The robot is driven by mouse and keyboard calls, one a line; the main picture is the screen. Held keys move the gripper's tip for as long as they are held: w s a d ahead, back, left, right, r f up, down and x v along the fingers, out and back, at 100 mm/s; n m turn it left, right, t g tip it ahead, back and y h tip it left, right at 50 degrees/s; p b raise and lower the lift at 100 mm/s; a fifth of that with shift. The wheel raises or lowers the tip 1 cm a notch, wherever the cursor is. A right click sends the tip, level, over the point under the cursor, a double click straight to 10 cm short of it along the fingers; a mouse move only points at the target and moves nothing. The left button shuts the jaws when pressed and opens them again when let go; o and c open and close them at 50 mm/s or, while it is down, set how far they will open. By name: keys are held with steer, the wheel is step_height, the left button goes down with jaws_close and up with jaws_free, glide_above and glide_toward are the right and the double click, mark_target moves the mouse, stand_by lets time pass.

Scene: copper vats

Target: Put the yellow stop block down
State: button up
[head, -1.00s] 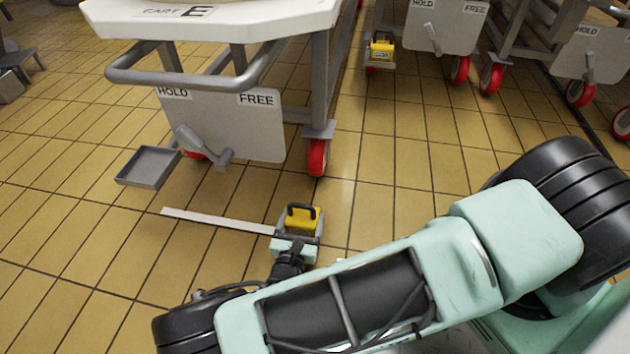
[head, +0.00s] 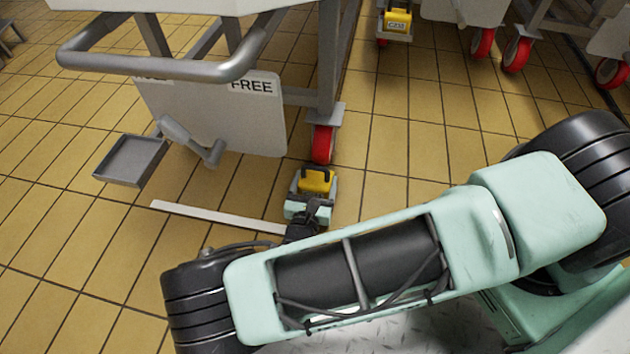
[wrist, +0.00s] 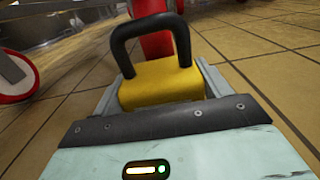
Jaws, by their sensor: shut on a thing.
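The yellow stop block (head: 316,181) with its dark handle is held between the fingers of my gripper (head: 312,190), low over the tiled floor in the head view. It is just in front of the cart's red wheel (head: 323,143). In the wrist view the yellow block (wrist: 162,82) fills the middle, its black loop handle upright. The fingers of my gripper (wrist: 160,90) lie along both sides of it. The red wheel (wrist: 156,44) shows right behind the handle. Whether the block touches the floor or the wheel cannot be told.
A white strip (head: 215,217) lies on the floor left of my gripper. A grey tray (head: 131,160) is beside the cart's HOLD/FREE panel (head: 225,120). Another yellow block (head: 397,20) stands by a cart at the back. Floor to the right of the wheel is clear.

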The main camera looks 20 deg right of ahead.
stand_by(0.3)
steer(key=shift+f, duration=0.2)
steer(key=o, duration=1.3)
steer(key=shift+f, duration=0.1)
